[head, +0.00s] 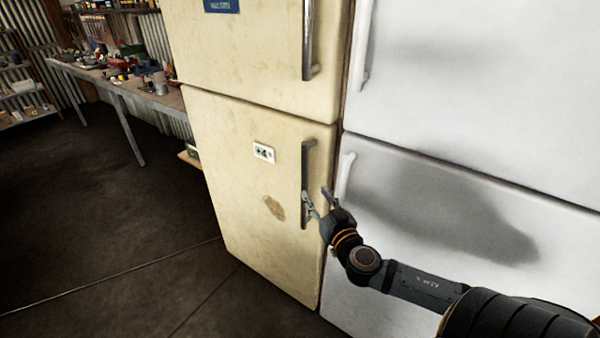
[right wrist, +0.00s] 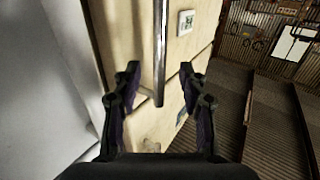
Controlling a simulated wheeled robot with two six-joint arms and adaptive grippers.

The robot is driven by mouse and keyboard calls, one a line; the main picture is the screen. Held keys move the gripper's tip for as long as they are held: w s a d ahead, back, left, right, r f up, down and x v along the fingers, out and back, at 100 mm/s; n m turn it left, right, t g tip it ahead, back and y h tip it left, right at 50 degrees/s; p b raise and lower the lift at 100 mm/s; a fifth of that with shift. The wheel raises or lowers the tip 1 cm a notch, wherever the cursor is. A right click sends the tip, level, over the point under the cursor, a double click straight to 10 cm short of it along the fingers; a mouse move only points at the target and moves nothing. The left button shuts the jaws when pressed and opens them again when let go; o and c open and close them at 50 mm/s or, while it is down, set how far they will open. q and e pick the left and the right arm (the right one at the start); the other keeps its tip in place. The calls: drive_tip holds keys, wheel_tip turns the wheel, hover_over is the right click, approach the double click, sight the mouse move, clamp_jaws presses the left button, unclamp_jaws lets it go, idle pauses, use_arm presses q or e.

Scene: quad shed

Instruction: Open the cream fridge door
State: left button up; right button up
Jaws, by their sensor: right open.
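The cream fridge (head: 225,170) has an upper and a lower door, both closed. The lower door carries a dark vertical bar handle (head: 306,160) near its right edge; the upper door has a similar handle (head: 308,40). My right gripper (head: 318,198) is open at the lower part of the lower handle. In the right wrist view a metal handle (right wrist: 160,50) runs down between the two spread fingers (right wrist: 160,82), with a gap on both sides. I cannot tell how deep the bar sits between them. My left gripper is in neither view.
A white fridge (head: 440,110) stands close on the right, with its own handles; my right arm passes in front of it. A cluttered workbench (head: 165,100) and shelves (head: 20,88) are at the left. The dark floor (head: 110,220) front left is clear.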

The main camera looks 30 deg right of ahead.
sight(306, 177)
drive_tip(key=w, duration=0.2)
drive_tip(key=w+d, duration=0.1)
drive_tip(key=w, duration=0.5)
drive_tip(key=shift+d+r+p, duration=0.35)
drive_tip(key=shift+p, duration=0.05)
drive_tip(key=shift+w, duration=0.35)
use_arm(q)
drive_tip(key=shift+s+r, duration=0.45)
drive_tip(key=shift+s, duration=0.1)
use_arm(e)
drive_tip(key=shift+w, duration=0.1)
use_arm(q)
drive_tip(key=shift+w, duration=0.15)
use_arm(e)
drive_tip(key=shift+w+f, duration=0.1)
clamp_jaws()
